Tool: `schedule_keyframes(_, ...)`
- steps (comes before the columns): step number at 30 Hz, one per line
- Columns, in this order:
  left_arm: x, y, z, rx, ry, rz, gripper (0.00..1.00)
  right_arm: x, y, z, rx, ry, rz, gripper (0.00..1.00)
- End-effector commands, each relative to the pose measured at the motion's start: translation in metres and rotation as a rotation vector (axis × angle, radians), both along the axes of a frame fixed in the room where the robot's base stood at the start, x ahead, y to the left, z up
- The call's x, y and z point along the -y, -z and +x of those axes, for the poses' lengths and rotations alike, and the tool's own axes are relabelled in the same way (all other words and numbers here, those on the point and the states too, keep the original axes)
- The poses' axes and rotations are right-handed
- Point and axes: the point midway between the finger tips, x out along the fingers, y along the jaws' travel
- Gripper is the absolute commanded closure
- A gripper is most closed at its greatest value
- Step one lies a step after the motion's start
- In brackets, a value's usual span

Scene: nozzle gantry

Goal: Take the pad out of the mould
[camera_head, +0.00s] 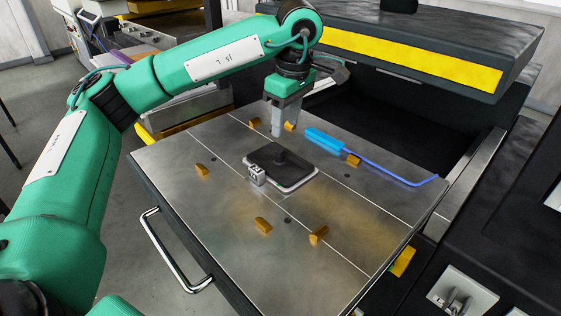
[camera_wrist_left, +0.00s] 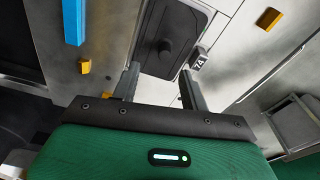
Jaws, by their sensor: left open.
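The dark pad (camera_head: 270,163) with a round knob lies in the light-rimmed mould (camera_head: 299,187) on the metal plate. In the left wrist view the pad (camera_wrist_left: 182,20) and the mould's pale rim (camera_wrist_left: 152,64) show beyond the fingertips. My left gripper (camera_head: 284,130) points down over the plate, behind the pad, and is open and empty. Its two fingers (camera_wrist_left: 160,80) stand apart in the left wrist view, clear of the pad. A small numbered metal block (camera_head: 257,176) sits at the mould's left edge, also seen in the wrist view (camera_wrist_left: 198,58). My right gripper is not in view.
A blue tool (camera_head: 325,141) with a long bent rod lies right of the pad. Several orange wedges, one in front (camera_head: 263,225), stand on the plate (camera_head: 205,220). A dark press head with a yellow band (camera_head: 410,60) overhangs the back. The front plate is mostly clear.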

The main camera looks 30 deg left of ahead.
Motion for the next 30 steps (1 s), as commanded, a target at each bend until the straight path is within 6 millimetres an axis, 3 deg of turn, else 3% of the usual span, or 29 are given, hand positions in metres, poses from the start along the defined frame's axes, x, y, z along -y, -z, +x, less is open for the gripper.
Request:
schedule_keyframes(3, -0.002, 0.018, 0.0, -0.001, 0.0, -0.001, 0.55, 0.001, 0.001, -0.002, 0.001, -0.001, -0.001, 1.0)
schedule_keyframes(11, -0.006, 0.037, -0.002, -0.001, 0.0, 0.0, 0.55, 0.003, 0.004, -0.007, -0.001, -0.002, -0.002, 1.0)
schedule_keyframes(21, -0.012, 0.079, -0.007, -0.001, 0.0, -0.001, 0.55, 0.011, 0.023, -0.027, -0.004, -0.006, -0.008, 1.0)
schedule_keyframes(29, -0.013, 0.082, -0.006, 0.001, 0.0, -0.001, 0.55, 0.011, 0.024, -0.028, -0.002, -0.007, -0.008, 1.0)
schedule_keyframes(30, -0.013, 0.082, -0.006, 0.001, 0.0, -0.001, 0.63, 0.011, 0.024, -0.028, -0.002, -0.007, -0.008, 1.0)
